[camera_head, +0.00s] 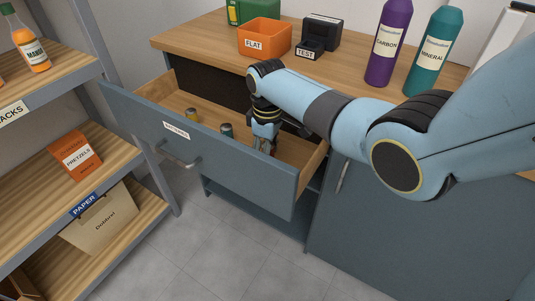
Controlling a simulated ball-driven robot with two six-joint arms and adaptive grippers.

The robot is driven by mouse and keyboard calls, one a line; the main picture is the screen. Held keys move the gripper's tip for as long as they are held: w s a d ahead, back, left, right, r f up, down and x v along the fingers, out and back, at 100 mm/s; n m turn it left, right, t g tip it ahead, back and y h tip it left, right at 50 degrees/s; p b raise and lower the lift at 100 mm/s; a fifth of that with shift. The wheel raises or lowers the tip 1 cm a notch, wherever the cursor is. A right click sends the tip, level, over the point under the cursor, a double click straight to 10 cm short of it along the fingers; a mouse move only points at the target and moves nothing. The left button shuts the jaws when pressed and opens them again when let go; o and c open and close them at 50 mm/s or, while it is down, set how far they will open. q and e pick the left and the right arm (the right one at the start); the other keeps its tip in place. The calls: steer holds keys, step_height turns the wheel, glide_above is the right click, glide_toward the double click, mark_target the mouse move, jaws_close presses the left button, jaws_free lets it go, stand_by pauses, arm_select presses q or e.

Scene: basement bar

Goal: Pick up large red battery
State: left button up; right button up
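The open drawer (150,118) has a grey-blue front with a label and a bar handle. Inside it stand a small yellowish cylinder (192,116) and a dark grey-teal cylinder (227,131), which may be batteries. I see no clearly red battery. My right arm comes in from the right over the counter, and its gripper (265,140) points down into the drawer, right of the dark cylinder. The drawer front hides the fingertips, so I cannot tell whether they are open or hold anything. My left gripper is not in view.
On the wooden counter (190,38) are an orange bin marked FLAT (264,38), a black tester (310,48), a green box (252,10), a purple bottle (388,45) and a teal bottle (433,52). A shelf (105,160) stands at left. Tiled floor (215,245) is clear.

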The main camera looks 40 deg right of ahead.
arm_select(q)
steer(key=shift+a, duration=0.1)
arm_select(e)
steer(key=c, duration=0.4)
jaws_close()
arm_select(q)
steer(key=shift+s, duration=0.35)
arm_select(e)
steer(key=shift+r, duration=0.1)
